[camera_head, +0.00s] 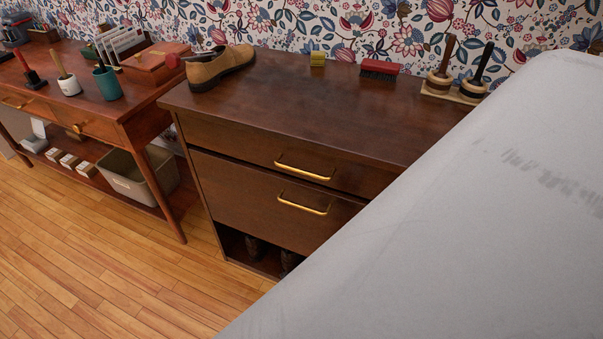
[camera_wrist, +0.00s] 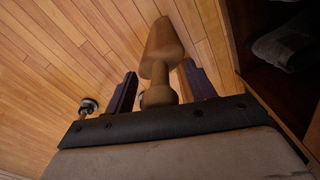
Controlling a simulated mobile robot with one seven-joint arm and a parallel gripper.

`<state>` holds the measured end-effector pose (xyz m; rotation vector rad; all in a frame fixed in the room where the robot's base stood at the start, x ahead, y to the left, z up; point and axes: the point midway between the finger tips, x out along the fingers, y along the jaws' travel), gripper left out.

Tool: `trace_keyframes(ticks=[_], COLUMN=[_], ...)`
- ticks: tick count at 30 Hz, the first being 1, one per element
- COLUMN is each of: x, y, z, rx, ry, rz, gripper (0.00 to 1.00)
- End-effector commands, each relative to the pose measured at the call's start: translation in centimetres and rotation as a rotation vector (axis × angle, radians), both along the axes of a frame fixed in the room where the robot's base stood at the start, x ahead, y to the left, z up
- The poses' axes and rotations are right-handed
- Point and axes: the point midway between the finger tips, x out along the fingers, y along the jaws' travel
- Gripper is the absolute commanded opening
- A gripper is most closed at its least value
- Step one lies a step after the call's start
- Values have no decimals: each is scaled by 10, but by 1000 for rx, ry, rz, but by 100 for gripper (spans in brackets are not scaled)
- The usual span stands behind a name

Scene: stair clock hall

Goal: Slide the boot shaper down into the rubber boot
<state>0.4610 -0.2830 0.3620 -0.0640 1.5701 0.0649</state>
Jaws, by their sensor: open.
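In the wrist view a light-brown wooden piece (camera_wrist: 163,45), with a narrow neck and rounded knob, looks like the boot shaper. Its knob end lies between the two dark fingers of my gripper (camera_wrist: 158,88). The fingers are open, with a gap visible on each side of the knob. The wide end points away from my gripper, over the wooden floor; I cannot tell whether it rests on anything. I cannot make out a rubber boot for certain in either view. My gripper does not show in the head view, where a large pale surface covers the right side.
A side table (camera_head: 100,108) stands left. The left floor (camera_head: 80,260) is clear.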

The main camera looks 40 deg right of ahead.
Motion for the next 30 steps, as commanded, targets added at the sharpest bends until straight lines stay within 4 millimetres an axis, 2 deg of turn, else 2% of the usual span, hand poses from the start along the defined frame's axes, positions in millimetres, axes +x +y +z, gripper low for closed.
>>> trace_keyframes(ticks=[5,18,30], x=[0,0,1], y=[0,0,0], z=[0,0,2], rx=[-1,0,-2], ry=[0,0,-1], rz=[0,1,1], gripper=[55,0,0])
